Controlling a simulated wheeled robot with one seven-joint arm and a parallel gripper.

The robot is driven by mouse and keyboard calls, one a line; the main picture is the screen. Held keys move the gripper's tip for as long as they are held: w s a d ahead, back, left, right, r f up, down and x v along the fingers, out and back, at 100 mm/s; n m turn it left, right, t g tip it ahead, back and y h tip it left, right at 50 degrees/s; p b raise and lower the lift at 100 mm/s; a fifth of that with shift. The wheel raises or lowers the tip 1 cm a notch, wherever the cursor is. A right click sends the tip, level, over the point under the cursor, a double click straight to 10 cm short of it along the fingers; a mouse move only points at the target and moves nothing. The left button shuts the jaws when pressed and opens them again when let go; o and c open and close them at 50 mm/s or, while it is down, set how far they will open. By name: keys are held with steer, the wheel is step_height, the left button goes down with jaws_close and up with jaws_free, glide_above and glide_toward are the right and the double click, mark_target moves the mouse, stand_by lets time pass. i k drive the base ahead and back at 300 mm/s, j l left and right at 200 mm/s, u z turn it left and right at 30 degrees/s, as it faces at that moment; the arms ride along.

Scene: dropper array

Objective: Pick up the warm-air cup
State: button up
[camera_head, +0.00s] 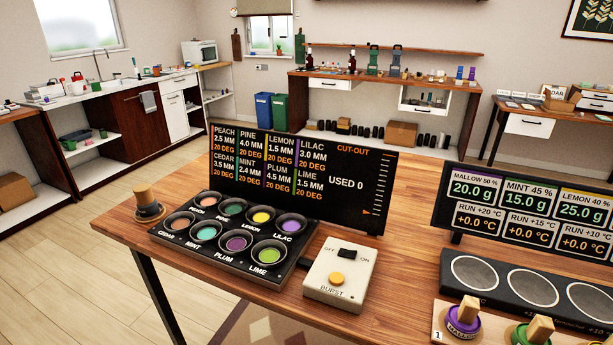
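A small dark round cup with a wooden knob handle (148,203) stands upright on the table's left corner, beside the black well tray. It is the likeliest warm-air cup, but no label shows on it. The black tray (222,267) holds two rows of round wells with coloured contents, labelled peach, pine, lemon, lilac, cedar, mint, plum and lime. The cream burst box (322,290) has an OFF/ON switch and an orange button. My gripper is not in view.
A black display (300,178) stands behind the tray, showing 20 DEG for each entry and USED 0. At right are a second display (530,214), a black panel with round pads (510,283) and wooden-handled pieces including a purple one (463,319). Bare tabletop (405,240) lies between the stations.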

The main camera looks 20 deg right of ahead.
mark_target(147, 205)
steer(key=i+j+u, duration=0.2)
steer(key=i+j, duration=0.3)
steer(key=i+j+u, duration=0.2)
steer(key=i+j, duration=0.35)
steer(key=i+j+u, duration=0.15)
steer(key=i+j, duration=0.25)
steer(key=i, duration=0.2)
steer(key=i+j+u, duration=0.2)
steer(key=i+j, duration=0.15)
steer(key=i, duration=0.25)
